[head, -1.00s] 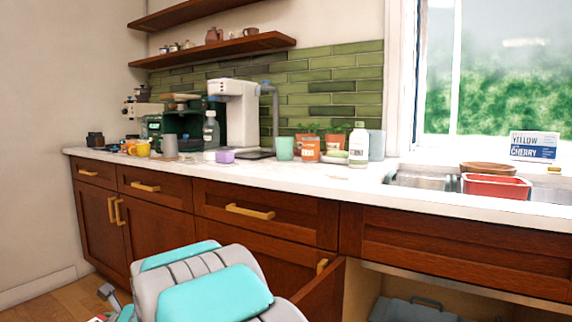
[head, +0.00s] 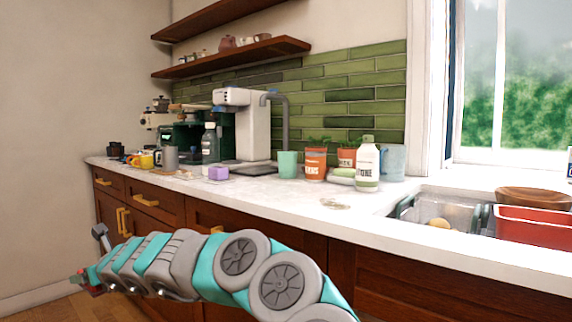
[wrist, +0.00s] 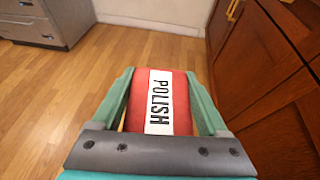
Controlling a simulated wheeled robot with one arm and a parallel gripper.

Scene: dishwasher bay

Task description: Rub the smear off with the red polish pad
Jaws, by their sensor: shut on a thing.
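My gripper (wrist: 158,74) is shut on the red polish pad (wrist: 181,104), which has a white band lettered POLISH, in the wrist view. The pad sits between the two green fingers, above the wooden floor. In the head view my gripper (head: 84,281) is at the lower left, below counter height and in front of the cabinets, with little of the pad showing. A pale brownish smear (head: 335,204) lies on the white counter (head: 300,200), left of the sink and in front of the bottles. The gripper is well away from it.
Wooden cabinets (wrist: 262,60) rise close beside my gripper.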

